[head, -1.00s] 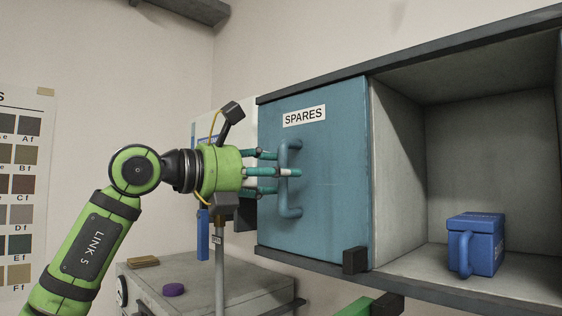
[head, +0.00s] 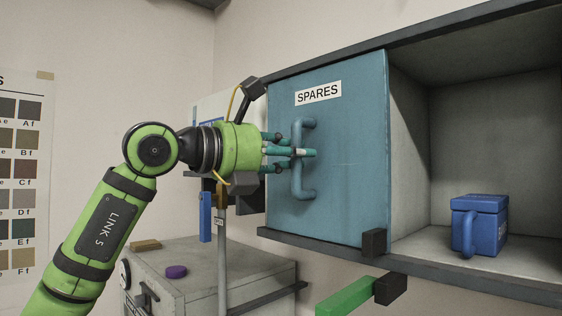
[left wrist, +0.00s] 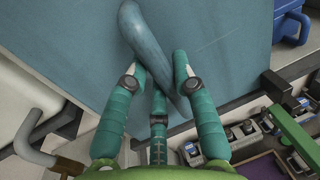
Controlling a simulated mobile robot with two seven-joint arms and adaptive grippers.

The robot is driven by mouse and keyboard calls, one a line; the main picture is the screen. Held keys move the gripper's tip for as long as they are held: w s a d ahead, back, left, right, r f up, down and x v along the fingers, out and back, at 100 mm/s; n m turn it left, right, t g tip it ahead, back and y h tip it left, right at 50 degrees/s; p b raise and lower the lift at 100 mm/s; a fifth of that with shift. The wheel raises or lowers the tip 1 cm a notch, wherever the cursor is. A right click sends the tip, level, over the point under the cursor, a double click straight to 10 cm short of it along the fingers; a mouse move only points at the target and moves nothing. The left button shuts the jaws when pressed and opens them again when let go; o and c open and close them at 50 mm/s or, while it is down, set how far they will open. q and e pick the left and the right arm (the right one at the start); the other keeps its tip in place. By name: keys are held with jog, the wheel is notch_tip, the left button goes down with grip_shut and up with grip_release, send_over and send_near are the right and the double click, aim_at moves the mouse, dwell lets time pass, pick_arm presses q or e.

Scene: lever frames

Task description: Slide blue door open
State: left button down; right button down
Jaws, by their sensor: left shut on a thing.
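The blue door (head: 345,190) with a SPARES label covers the left part of a grey wall cabinet. It has a curved vertical blue handle (head: 307,192) near its left side, which also shows in the left wrist view (left wrist: 150,35). My left gripper (head: 303,152) reaches in from the left and is shut on the handle. In the left wrist view its teal fingers (left wrist: 158,80) stand on either side of the handle, with a third finger below. The exact contact points are partly hidden. My right gripper is not in view.
The cabinet's right compartment is open and holds a blue box (head: 480,226). A dark block (head: 374,243) sits at the door's lower right corner. A green bar (head: 345,294) juts out below. A grey cabinet (head: 215,265) with a purple disc (head: 176,271) stands lower left.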

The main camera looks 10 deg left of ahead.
pick_arm(q)
jog(key=s+d+b, duration=0.3)
jog(key=s+d, duration=0.2)
jog(key=d, duration=0.3)
jog(key=s+d+b, duration=0.4)
jog(key=s+d, duration=0.2)
jog(key=d, duration=0.3)
jog(key=shift+s+d, duration=0.2)
jog(key=shift+s, duration=0.05)
jog(key=c, duration=1.3)
grip_release()
jog(key=o, duration=0.3)
jog(key=shift+w+d, duration=0.1)
jog(key=shift+d, duration=0.05)
